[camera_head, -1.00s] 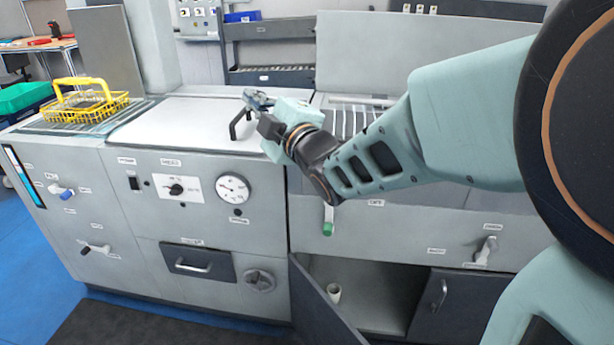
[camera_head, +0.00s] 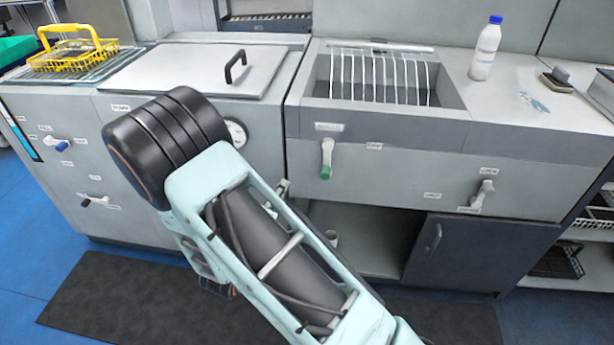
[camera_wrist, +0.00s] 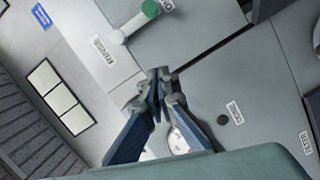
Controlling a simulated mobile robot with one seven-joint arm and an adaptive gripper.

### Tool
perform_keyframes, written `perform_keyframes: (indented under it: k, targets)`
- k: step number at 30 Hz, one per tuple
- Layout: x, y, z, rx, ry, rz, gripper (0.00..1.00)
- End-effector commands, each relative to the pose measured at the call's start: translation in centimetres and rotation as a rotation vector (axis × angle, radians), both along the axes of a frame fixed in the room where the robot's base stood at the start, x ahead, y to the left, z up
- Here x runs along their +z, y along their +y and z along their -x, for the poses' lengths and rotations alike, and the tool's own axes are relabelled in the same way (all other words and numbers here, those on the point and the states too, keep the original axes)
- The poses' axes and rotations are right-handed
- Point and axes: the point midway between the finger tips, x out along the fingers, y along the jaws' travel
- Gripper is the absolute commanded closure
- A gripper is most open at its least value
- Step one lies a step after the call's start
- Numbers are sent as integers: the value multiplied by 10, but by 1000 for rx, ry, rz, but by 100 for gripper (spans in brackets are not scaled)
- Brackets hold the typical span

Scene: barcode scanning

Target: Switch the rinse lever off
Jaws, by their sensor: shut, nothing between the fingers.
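The rinse lever (camera_head: 326,158) is a white handle with a green tip on the grey front panel in the head view, hanging straight down from its pivot. In the wrist view the same lever (camera_wrist: 133,24) shows at the top edge, with a label reading RINSE beside its pivot. My gripper (camera_wrist: 158,78) is shut and empty in the wrist view, its fingertips apart from the lever in the picture. In the head view my own arm crosses the lower middle and hides most or all of the gripper. Another label by the green tip is partly cut off.
A second grey lever (camera_head: 482,195) sits to the right on the panel. An open cupboard (camera_head: 355,235) lies below, beside a dark closed door (camera_head: 465,255). A rack basin (camera_head: 460,108) and a bottle (camera_head: 485,50) are on top. A yellow basket (camera_head: 75,55) stands left.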

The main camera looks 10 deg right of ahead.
Motion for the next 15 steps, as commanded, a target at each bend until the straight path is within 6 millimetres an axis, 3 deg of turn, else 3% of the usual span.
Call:
perform_keyframes:
  k: [4,15]
  targets:
    - [-8,-6,8,-30,12,15,100]
    - [-8,-9,4,-32,10,13,100]
